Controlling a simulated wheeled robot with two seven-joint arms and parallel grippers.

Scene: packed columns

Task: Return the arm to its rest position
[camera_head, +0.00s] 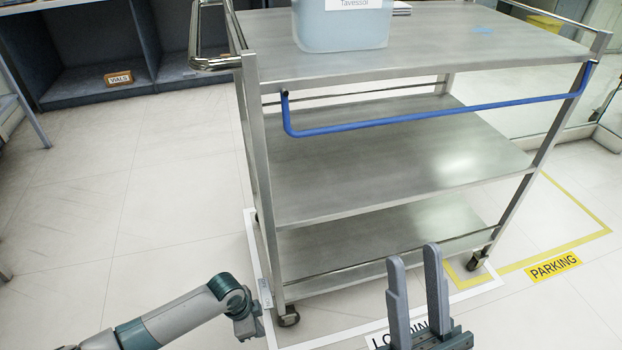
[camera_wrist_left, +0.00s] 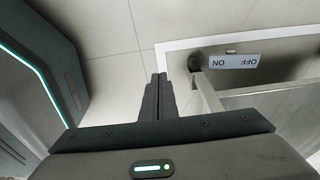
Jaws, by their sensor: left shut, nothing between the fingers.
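My left arm comes in from the lower left in the head view. Its end, with the left gripper (camera_head: 247,322), is low beside the cart's near left leg and front caster; its fingers are hard to make out there. In the left wrist view the two fingers of the left gripper (camera_wrist_left: 158,77) lie together, shut and empty, above the pale floor. My right gripper (camera_head: 417,262) is at the bottom of the head view, right of centre, in front of the cart. Its two fingers point up and stand apart, with nothing between them.
A steel cart (camera_head: 380,170) with several shelves and a blue bar (camera_head: 430,115) stands close ahead. A blue container (camera_head: 340,27) stands on its top. Dark shelving (camera_head: 95,75) holds a labelled bin (camera_head: 118,79). The left floor is clear; a yellow-outlined parking area (camera_head: 553,267) lies right.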

